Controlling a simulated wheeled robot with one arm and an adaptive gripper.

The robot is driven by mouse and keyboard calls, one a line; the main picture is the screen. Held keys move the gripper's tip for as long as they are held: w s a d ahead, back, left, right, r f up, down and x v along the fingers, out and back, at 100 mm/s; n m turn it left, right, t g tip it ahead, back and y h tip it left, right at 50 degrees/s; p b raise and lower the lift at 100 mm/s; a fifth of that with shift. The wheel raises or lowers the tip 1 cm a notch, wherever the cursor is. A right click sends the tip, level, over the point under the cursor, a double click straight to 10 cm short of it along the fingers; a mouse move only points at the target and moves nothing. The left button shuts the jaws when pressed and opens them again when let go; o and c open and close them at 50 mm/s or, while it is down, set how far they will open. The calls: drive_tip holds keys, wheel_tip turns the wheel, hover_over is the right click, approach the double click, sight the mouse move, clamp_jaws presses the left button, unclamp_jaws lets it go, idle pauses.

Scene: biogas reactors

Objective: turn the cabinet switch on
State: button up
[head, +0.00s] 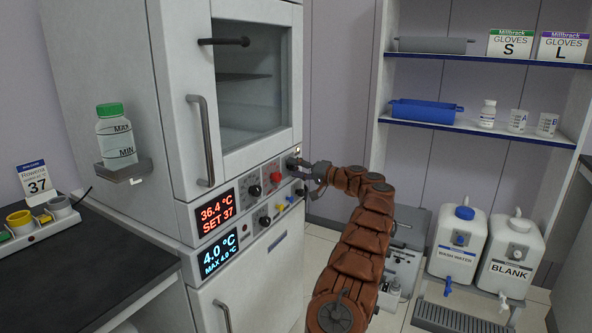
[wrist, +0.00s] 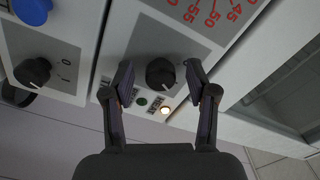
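The cabinet (head: 175,110) stands at the left centre, with a control panel below its glass door. In the wrist view a black rotary knob (wrist: 160,73) sits on a grey plate, with a small green lamp and a lit lamp (wrist: 165,110) beside it. My gripper (wrist: 160,72) is open, one finger on each side of this knob, with gaps visible between it and the fingertips. In the head view my gripper (head: 304,167) is at the panel's right end and partly hides it. Another black knob (wrist: 33,72), marked 0 and I, is left of my fingers.
A red knob (head: 275,177) and a black knob (head: 255,190) are further left on the panel. A door handle (head: 202,140) sticks out above. A bottle with a green cap (head: 115,135) stands on a side bracket. Shelves and canisters (head: 460,240) stand at the right.

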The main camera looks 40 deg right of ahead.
drive_tip(key=v, duration=1.2)
idle(0.4)
drive_tip(key=shift+a, duration=0.1)
